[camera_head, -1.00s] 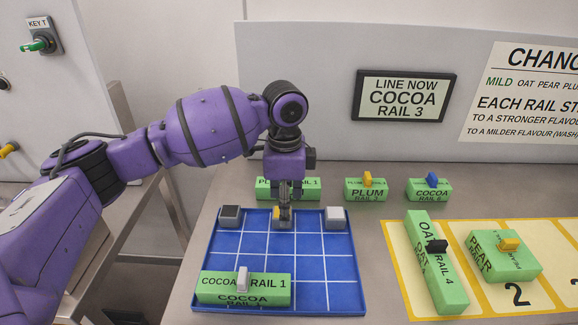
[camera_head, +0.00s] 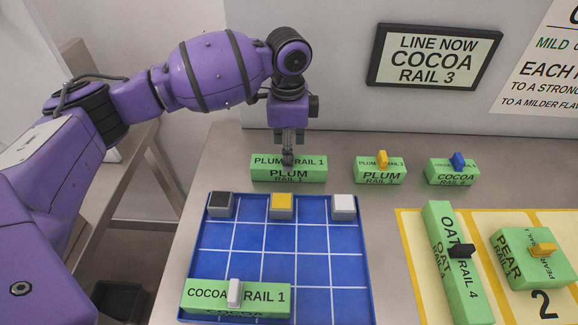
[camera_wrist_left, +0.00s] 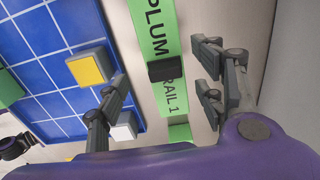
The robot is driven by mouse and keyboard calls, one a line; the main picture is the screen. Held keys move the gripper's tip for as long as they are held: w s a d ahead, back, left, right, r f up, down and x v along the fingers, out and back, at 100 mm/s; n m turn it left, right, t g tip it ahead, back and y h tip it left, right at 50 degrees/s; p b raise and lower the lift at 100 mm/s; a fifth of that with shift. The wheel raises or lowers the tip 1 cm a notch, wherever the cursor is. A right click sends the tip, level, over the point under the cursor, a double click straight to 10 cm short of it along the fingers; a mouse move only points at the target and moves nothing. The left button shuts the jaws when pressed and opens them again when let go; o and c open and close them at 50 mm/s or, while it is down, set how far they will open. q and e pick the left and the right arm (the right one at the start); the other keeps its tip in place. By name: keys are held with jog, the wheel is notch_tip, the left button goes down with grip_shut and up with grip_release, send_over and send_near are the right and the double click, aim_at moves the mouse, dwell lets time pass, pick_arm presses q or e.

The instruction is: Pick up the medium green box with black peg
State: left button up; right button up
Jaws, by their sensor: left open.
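The green box labelled PLUM RAIL 1 (camera_head: 262,172) lies at the back, behind the blue grid tray. Its black peg (camera_wrist_left: 166,71) shows in the left wrist view, with the box's green top (camera_wrist_left: 168,98) beneath it. My left gripper (camera_head: 288,158) points down over this box and hides most of the peg in the head view. Its fingers are open and apart on either side of the peg, not closed on it. A longer green box, OAT RAIL 4 (camera_head: 446,275), also has a black peg (camera_head: 460,251); it stands on the yellow-edged mat at the right.
The blue tray (camera_head: 297,269) holds a black-topped, a yellow-topped (camera_head: 281,205) and a white-topped block along its back edge, and a COCOA RAIL 1 box (camera_head: 265,299) at the front. PLUM and COCOA (camera_head: 452,176) boxes stand right of my gripper. A wall rises behind.

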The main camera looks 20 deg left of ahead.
pick_arm(q)
jog(key=f, duration=0.4)
jog(key=shift+w+f, duration=0.1)
jog(key=shift+w, duration=0.25)
jog(key=shift+c, duration=0.4)
jog(key=c, duration=1.3)
